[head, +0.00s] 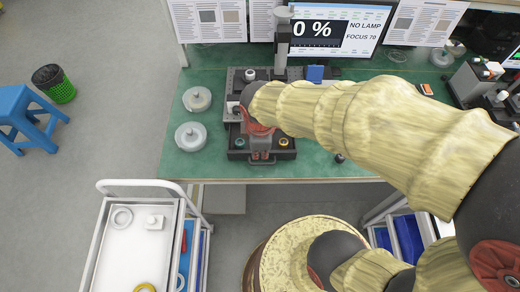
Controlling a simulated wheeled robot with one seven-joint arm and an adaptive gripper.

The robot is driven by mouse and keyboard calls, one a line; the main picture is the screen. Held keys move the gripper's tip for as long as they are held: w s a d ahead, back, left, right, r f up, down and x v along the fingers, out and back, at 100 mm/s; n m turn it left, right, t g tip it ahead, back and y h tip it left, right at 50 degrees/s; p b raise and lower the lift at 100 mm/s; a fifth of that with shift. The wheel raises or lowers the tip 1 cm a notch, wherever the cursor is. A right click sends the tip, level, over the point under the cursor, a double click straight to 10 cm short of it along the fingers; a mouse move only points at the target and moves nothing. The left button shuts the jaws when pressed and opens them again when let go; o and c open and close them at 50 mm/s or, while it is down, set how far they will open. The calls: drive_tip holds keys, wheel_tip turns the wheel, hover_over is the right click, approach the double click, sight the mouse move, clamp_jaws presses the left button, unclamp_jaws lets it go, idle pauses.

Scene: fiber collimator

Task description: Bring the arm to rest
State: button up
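My arm, wrapped in a pale yellow cover, reaches from the right edge across the green bench (330,172) in the head view. Its wrist end is over a dark fixture (236,158) on the bench. My gripper (262,156) points down at the front part of this fixture. It is small and partly hidden under the wrist, so I cannot tell whether its fingers are open or hold anything. Whether it touches the fixture is also unclear.
Two grey round parts (190,136) lie left of the fixture. A monitor (330,32) reading "0 %" stands behind it. A white trolley (112,245) with rings is at lower left. A blue stool (25,112) and a bin (54,84) stand on the floor at left.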

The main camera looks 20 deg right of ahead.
idle(0.4)
drive_tip(key=s+d+r+m+t, duration=0.1)
drive_tip(key=s+d+r+m, duration=0.1)
drive_tip(key=s+r+m, duration=0.2)
drive_tip(key=s+d+r+m+t, duration=0.2)
drive_tip(key=s+d+r+m, duration=0.1)
drive_tip(key=r+m, duration=0.7)
wheel_tip(320, 180, up, 3)
drive_tip(key=shift+s+f+m+t+y, duration=0.1)
drive_tip(key=shift+s+m+t+y, duration=0.2)
drive_tip(key=shift+s, duration=0.45)
